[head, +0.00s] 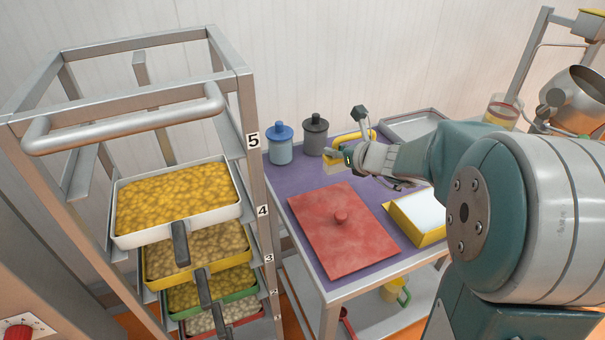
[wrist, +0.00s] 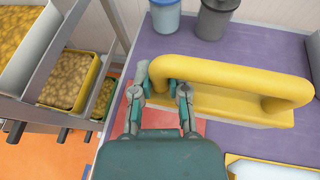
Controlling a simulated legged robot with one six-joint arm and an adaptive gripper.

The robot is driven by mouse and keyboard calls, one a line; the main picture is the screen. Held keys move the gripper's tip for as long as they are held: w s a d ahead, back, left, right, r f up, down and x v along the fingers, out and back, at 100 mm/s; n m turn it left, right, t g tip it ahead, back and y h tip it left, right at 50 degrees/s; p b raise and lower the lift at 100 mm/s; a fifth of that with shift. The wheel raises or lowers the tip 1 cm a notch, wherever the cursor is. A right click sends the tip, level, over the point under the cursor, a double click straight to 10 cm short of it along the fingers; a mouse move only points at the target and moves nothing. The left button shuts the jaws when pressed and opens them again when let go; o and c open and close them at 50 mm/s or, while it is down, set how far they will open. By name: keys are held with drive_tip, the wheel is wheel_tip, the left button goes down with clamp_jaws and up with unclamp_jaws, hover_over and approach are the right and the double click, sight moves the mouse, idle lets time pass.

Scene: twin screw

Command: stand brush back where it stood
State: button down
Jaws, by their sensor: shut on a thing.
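The brush is a yellow block with a long arched yellow handle (wrist: 225,75). In the wrist view it lies across the picture, its handle roughly level. My gripper (wrist: 162,82) is shut on the left end of the handle, one finger on each side. In the head view the brush (head: 333,166) is partly hidden behind my gripper (head: 348,158), over the back part of the purple table top (head: 300,180). I cannot tell whether its underside touches the table.
A blue canister (head: 281,146) and a dark grey canister (head: 315,136) stand left of the brush. A red lid (head: 345,240) lies in front, and a yellow-edged white tray (head: 418,215) lies to its right. A rack post (head: 262,200) rises at the table's left. A grey tray (head: 412,126) sits behind.

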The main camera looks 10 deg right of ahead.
drive_tip(key=w+a+f, duration=0.2)
drive_tip(key=w+f, duration=0.1)
drive_tip(key=w+a+f, duration=0.3)
drive_tip(key=w, duration=0.1)
drive_tip(key=w+a+f, duration=0.3)
drive_tip(key=w, duration=0.1)
drive_tip(key=shift+w+a+f, duration=0.1)
drive_tip(key=shift+w+f, duration=0.05)
drive_tip(key=shift+f, duration=0.2)
drive_tip(key=shift+w+f, duration=0.1)
drive_tip(key=shift+f, duration=1.5)
drive_tip(key=shift+f, duration=0.1)
drive_tip(key=c, duration=0.6)
unclamp_jaws()
drive_tip(key=shift+c, duration=0.2)
